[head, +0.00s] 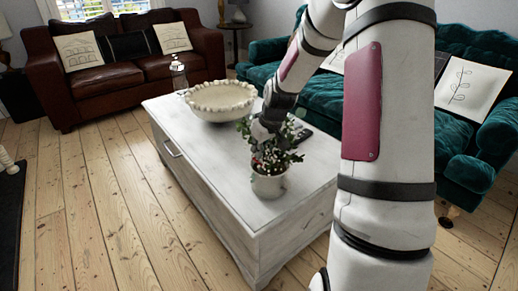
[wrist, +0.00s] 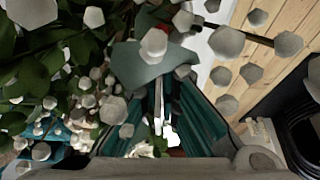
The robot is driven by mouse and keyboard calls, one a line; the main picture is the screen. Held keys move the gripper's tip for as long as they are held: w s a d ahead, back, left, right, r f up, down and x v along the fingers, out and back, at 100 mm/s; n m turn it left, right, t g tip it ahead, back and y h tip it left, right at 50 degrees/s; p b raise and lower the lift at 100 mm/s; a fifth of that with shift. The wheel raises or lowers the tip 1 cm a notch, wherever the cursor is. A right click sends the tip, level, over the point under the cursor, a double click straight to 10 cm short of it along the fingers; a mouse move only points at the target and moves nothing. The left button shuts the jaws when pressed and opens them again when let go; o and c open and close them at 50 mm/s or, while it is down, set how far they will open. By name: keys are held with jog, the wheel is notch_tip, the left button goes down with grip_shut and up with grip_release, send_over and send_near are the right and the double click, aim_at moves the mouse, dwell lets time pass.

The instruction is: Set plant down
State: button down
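The plant (head: 268,184) is a white pot with green leaves and small white flowers. In the head view it is upright at the near end of the white coffee table (head: 222,172); I cannot tell whether its base touches the top. My gripper (head: 266,136) reaches down into the foliage from above, and leaves cover its fingertips. In the wrist view the leaves and pale flowers (wrist: 90,85) fill much of the left and middle, close to the camera. The fingers' opening and their hold on the plant are hidden.
A large cream bowl (head: 221,101) and a clear bottle (head: 179,74) stand farther back on the table. A brown sofa (head: 118,75) and a teal sofa (head: 330,92) flank the table. Floorboards (head: 100,200) are clear at left.

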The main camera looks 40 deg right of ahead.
jog(key=c, duration=2.2)
grip_release()
jog(key=shift+f, duration=0.1)
jog(key=o, duration=0.4)
